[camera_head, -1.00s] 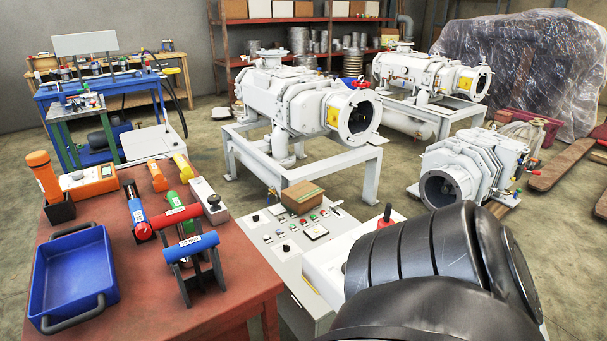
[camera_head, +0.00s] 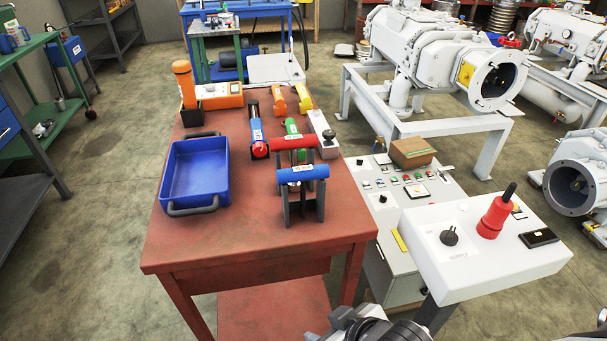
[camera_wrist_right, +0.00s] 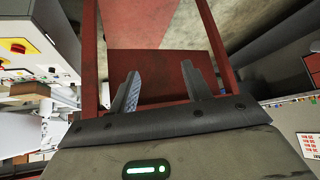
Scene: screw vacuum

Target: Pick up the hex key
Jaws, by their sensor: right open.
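No tool can be told for certain as the hex key. Blue (camera_head: 303,174) and red (camera_head: 293,142) bar handles sit on a dark rack (camera_head: 304,208) on the red table; their labels are too small to read. My right gripper (camera_wrist_right: 164,88) shows in the right wrist view with two fingers spread apart and nothing between them. In the head view only part of that arm's end shows at the bottom edge, in front of and below the table. My left gripper is not in view.
The red table (camera_head: 250,243) also bears a blue tray (camera_head: 196,178), an orange flashlight (camera_head: 185,84) and several coloured tools. Its front part is clear. A white control panel (camera_head: 485,250) with a red-based lever (camera_head: 496,216) stands close on the right.

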